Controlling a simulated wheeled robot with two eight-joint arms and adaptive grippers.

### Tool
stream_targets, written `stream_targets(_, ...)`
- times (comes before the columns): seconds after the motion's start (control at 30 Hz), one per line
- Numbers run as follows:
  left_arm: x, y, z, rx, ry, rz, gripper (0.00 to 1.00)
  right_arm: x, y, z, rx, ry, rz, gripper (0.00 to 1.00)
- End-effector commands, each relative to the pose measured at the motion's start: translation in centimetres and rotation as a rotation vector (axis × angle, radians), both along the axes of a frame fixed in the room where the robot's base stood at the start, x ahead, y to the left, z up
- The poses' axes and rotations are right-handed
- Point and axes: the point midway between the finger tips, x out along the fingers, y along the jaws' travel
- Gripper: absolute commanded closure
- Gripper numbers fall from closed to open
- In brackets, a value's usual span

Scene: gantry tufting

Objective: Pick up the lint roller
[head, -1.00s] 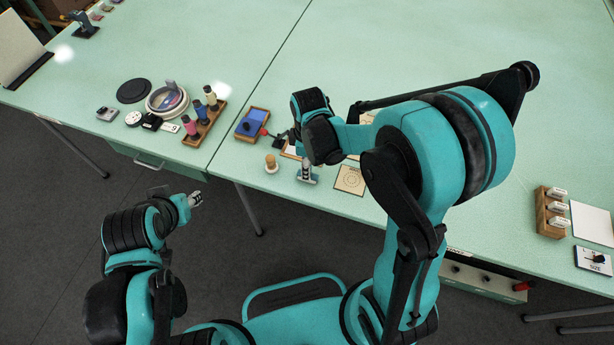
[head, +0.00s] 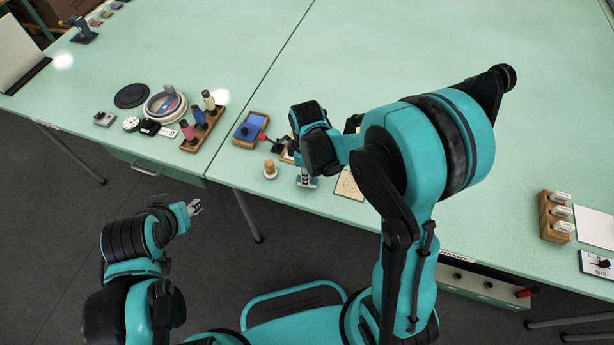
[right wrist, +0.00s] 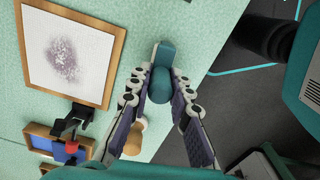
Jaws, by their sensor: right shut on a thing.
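The lint roller appears to be the small teal piece (right wrist: 162,86) with a rounded body and a flat squared end in the right wrist view. It sits between the fingertips of my right gripper (right wrist: 163,92), which is shut on it. In the head view the right gripper (head: 306,176) is low at the table's front edge, and its wrist hides most of the roller. I cannot tell whether the roller touches the table. My left gripper (head: 194,207) is off the table front, over the floor, and looks empty; its jaw opening is too small to judge.
A wooden peg (head: 270,169) stands just left of the right gripper. A blue pad in a wooden tray (head: 264,122) and a framed white sheet (right wrist: 117,55) are close by. A spool rack (head: 203,134) is farther left. The table's back right is clear.

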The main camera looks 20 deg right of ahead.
Motion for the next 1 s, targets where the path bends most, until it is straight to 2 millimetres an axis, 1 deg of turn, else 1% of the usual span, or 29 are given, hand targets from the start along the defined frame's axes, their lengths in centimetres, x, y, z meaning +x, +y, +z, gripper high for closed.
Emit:
stream_targets(0.17, 0.0, 0.0, 0.8, 0.0, 0.0, 0.0, 0.62, 0.0, 0.0, 1.5, 0.0, 0.0, 0.0, 1.0)
stream_targets(0.27, 0.0, 0.0, 1.6, 0.0, 0.0, 0.0, 0.62, 0.0, 0.0, 3.1, 0.0, 0.0, 0.0, 1.0)
stream_targets(0.33, 0.0, 0.0, 2.4, 0.0, 0.0, 0.0, 0.62, 0.0, 0.0, 4.7, 0.0, 0.0, 0.0, 1.0)
stream_targets(0.5, 0.0, 0.0, 3.6, 0.0, 0.0, 0.0, 0.62, -3.8, -1.8, 6.8, 0.0, 0.0, -0.003, 1.0)
stream_targets(0.7, 0.0, 0.0, 5.1, 0.0, 0.0, 0.0, 0.62, -7.7, -3.6, 9.4, 0.0, 0.0, -0.003, 1.0)
stream_targets(0.83, 0.0, 0.0, 5.7, 0.0, 0.0, 0.0, 0.62, -9.4, -4.4, 10.4, 0.0, 0.0, -0.002, 1.0)
stream_targets(1.0, 0.0, 0.0, 6.0, 0.0, 0.0, 0.0, 0.62, -10.4, -4.9, 10.9, 0.0, 0.0, -0.001, 1.0)
